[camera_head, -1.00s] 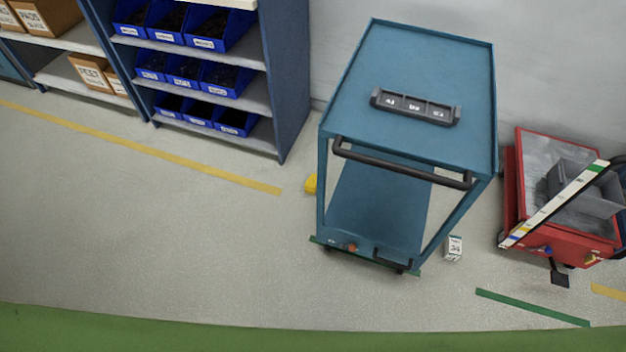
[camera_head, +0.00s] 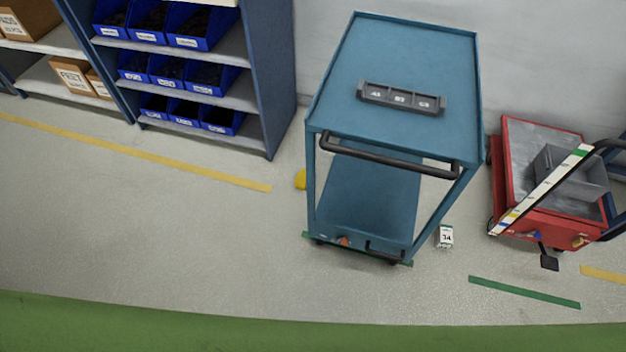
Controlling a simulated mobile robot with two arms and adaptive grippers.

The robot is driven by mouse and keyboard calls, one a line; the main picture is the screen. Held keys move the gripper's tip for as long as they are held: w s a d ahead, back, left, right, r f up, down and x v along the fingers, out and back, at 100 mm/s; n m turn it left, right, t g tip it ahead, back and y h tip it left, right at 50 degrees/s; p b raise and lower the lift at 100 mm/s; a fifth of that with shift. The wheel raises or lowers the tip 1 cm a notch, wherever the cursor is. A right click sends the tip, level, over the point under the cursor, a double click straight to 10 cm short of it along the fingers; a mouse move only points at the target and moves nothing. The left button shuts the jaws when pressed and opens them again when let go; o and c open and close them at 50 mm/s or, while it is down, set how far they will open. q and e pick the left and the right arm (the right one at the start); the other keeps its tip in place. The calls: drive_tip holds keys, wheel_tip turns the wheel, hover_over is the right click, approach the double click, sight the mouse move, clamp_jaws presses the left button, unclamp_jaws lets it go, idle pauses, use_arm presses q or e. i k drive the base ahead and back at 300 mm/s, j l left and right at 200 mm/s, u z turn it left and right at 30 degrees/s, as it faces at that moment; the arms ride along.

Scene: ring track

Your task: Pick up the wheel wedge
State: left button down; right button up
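A small yellow block (camera_head: 300,179), which looks like the wheel wedge, lies on the floor at the left side of the blue cart (camera_head: 385,60). Part of it is hidden behind the cart's front left post. Neither of my grippers shows in the head view.
A grey three-slot tray (camera_head: 400,98) sits on the cart's top. Blue shelves with bins (camera_head: 222,121) stand to the left. A small white numbered box (camera_head: 445,236) and a red cart (camera_head: 505,180) are to the right. The floor in front of the shelves is clear.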

sight(300, 182)
drive_tip(key=i+j+z, duration=0.15)
drive_tip(key=j+z, duration=0.15)
drive_tip(key=i+j+z, duration=0.15)
drive_tip(key=j+z, duration=0.15)
drive_tip(key=i+j+z, duration=0.1)
drive_tip(key=j+z, duration=0.2)
drive_tip(key=j, duration=0.1)
